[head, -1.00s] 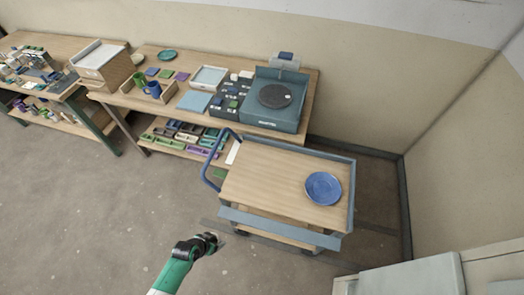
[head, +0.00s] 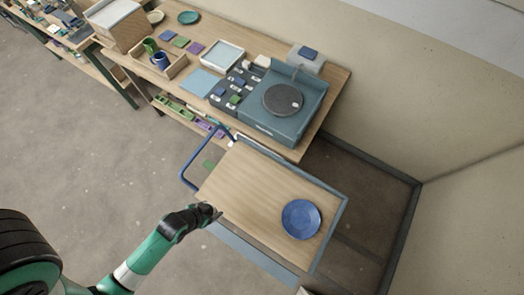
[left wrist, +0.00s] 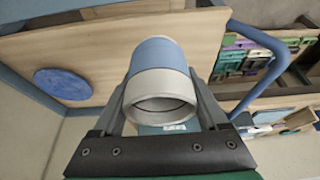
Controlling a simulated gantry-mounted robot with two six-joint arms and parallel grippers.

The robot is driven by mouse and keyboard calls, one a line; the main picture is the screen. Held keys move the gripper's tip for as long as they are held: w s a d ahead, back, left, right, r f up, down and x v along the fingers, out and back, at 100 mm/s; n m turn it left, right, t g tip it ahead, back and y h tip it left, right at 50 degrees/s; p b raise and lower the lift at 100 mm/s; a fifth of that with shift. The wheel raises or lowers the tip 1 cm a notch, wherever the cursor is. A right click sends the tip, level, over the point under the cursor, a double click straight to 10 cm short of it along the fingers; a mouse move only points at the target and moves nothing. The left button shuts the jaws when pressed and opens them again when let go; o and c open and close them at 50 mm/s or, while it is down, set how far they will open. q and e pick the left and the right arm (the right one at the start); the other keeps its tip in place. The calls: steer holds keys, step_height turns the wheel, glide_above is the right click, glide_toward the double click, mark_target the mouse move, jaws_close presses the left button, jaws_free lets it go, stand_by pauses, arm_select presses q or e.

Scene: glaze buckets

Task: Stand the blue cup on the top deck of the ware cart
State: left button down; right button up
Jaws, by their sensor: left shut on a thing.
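In the left wrist view, a cup with a blue band (left wrist: 158,54) and a pale grey end is clasped between the two fingers of my left gripper (left wrist: 160,82). Its round opening faces the wrist camera. In the head view my left gripper (head: 210,213) is at the near left edge of the ware cart's wooden top deck (head: 245,185); the cup cannot be made out there. Whether the cup touches the deck cannot be told. My right gripper is not in view.
A blue plate (head: 301,218) lies on the deck's right part; the deck's middle and left are clear. The cart has a blue handle (head: 186,168) and raised rails. Behind stands a bench with a teal wheel unit (head: 285,120) and a wooden box (head: 168,72) holding cups.

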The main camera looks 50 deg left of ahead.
arm_select(q)
steer(key=shift+s, duration=0.35)
steer(key=w+a+f+b, duration=0.2)
steer(key=w+f, duration=0.1)
steer(key=w+a+f+b, duration=0.2)
steer(key=w+f, duration=0.1)
steer(key=w, duration=0.1)
steer(key=w+a+f+b, duration=0.2)
steer(key=w+f, duration=0.1)
steer(key=shift+w+a, duration=0.4)
steer(key=shift+w+a+f, duration=0.1)
steer(key=shift+w+a, duration=0.05)
steer(key=shift+w, duration=0.15)
steer(key=x, duration=0.1)
steer(key=b+x, duration=0.2)
steer(key=shift+s+f, duration=0.2)
steer(key=shift+f, duration=0.4)
steer(key=shift+r, duration=0.1)
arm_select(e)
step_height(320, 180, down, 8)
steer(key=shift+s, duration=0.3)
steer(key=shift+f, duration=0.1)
